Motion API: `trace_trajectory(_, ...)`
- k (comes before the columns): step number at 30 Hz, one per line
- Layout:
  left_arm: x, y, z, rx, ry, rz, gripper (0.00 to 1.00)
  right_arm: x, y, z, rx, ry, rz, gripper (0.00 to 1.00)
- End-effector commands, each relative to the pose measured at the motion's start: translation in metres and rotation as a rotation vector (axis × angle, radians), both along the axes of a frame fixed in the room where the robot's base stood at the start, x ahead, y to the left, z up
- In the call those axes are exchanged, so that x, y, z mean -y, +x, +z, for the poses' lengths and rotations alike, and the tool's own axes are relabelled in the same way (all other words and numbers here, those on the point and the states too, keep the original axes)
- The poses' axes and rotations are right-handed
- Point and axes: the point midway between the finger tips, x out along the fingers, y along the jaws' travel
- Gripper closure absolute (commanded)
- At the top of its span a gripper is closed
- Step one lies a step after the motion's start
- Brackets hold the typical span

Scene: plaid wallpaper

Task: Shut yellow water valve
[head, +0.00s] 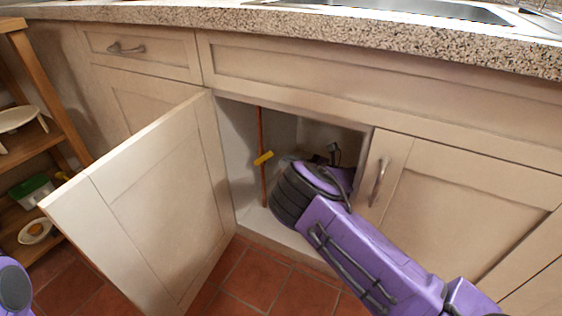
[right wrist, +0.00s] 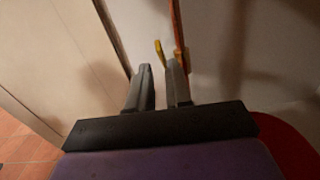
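The yellow water valve (head: 263,158) sits on a thin copper pipe (head: 262,190) inside the open cabinet under the counter. In the head view its handle looks slightly tilted across the pipe. My right arm reaches into the cabinet and its wrist is right of the pipe; its fingers are hidden there. In the right wrist view my right gripper (right wrist: 159,67) is open, with a gap between the fingers. The yellow handle (right wrist: 160,53) shows at the fingertips, in line with the gap; contact cannot be told. The pipe (right wrist: 176,22) rises beyond the right finger. My left gripper is out of view.
The cabinet's left door (head: 150,205) stands swung open; its right door (head: 460,205) is closed. The cabinet's side walls and frame lie close around my right arm. A wooden shelf (head: 45,75) with dishes stands at the far left. Tiled floor (head: 255,275) lies in front.

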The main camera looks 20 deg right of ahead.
Motion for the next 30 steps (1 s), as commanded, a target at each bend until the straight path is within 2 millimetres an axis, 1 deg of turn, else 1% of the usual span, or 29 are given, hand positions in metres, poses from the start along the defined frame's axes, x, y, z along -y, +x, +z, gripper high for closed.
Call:
trace_trajectory(1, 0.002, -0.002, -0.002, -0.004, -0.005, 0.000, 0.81, -0.002, 0.001, -0.004, 0.013, -0.027, 0.011, 0.81)
trace_trajectory(5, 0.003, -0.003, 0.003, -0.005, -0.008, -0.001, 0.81, -0.006, 0.008, -0.002, 0.023, -0.046, 0.015, 0.81)
trace_trajectory(8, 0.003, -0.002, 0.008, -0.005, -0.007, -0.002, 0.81, -0.016, 0.021, 0.002, 0.029, -0.041, 0.013, 0.81)
trace_trajectory(10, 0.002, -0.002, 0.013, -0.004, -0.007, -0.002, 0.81, -0.022, 0.030, 0.001, 0.024, -0.040, 0.011, 0.81)
trace_trajectory(13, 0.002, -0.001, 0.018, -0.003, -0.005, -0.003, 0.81, -0.033, 0.045, 0.004, 0.029, -0.041, 0.010, 0.81)
trace_trajectory(14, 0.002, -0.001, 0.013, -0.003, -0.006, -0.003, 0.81, -0.039, 0.050, -0.003, 0.027, -0.044, 0.013, 0.81)
trace_trajectory(16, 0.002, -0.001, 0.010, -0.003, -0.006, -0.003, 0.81, -0.048, 0.062, -0.003, 0.026, -0.045, 0.012, 0.81)
trace_trajectory(19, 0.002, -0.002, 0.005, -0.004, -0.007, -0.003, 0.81, -0.058, 0.074, -0.006, 0.024, -0.047, 0.014, 0.81)
trace_trajectory(24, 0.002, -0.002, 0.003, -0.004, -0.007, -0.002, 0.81, -0.064, 0.083, -0.004, 0.022, -0.046, 0.011, 0.81)
trace_trajectory(30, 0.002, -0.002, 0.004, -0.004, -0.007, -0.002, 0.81, -0.065, 0.083, -0.003, 0.021, -0.046, 0.011, 0.81)
